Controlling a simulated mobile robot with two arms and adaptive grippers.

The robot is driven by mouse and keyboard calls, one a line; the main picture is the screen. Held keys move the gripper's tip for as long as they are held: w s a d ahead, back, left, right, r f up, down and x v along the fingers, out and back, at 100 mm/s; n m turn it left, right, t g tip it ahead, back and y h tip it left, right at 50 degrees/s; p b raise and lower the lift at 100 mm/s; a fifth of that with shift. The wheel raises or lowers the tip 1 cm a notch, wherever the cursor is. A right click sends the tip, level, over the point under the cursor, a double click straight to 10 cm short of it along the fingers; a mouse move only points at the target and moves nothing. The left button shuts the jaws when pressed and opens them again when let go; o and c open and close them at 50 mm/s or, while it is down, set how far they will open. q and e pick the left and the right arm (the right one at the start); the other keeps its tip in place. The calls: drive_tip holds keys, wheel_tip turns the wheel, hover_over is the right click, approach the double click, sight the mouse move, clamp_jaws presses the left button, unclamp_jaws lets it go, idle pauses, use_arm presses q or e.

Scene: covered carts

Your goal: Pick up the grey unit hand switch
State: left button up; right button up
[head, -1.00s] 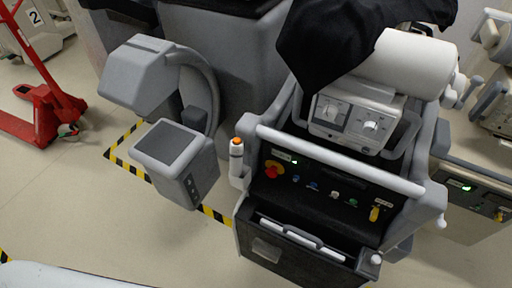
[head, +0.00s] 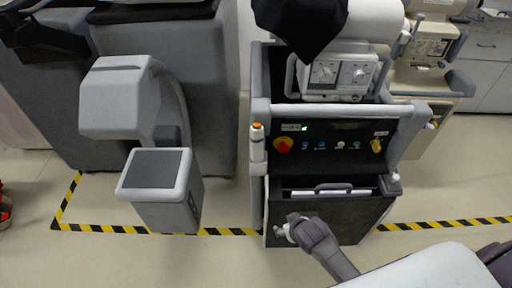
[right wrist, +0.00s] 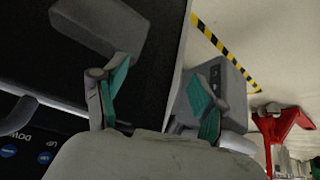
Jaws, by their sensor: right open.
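The hand switch (head: 257,143) is a slim white handle with an orange button on top. It stands upright in a holder at the left edge of the grey unit (head: 340,111), beside the white push bar. My right gripper (head: 283,232) is low in front of the grey unit's dark front bin, below and a little right of the switch, apart from it. In the right wrist view its two fingers with green pads (right wrist: 160,95) are spread, with nothing between them. I cannot make out the switch in that view. My left gripper is not in view.
A grey pedestal with a dark screen (head: 156,169) stands left of the grey unit. A beige unit (head: 425,85) stands behind at right. Black-yellow floor tape (head: 110,229) runs past the carts. A red pallet jack (right wrist: 275,128) shows in the wrist view. Floor in front is clear.

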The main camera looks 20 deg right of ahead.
drive_tip(key=w+a+r+t, duration=0.1)
drive_tip(key=w+r+t, duration=0.35)
drive_tip(key=r, duration=1.05)
drive_tip(key=t+y+b, duration=0.1)
drive_tip(key=b, duration=0.1)
approach(259, 138)
drive_tip(key=x, duration=0.4)
drive_tip(key=shift+w+f+p, duration=0.15)
drive_tip(key=shift+w+p, duration=0.2)
drive_tip(key=shift+p+x, duration=0.5)
drive_tip(key=shift+x, duration=2.2)
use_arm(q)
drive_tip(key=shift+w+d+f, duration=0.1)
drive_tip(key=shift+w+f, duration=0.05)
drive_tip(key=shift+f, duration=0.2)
use_arm(e)
drive_tip(key=c, duration=1.3)
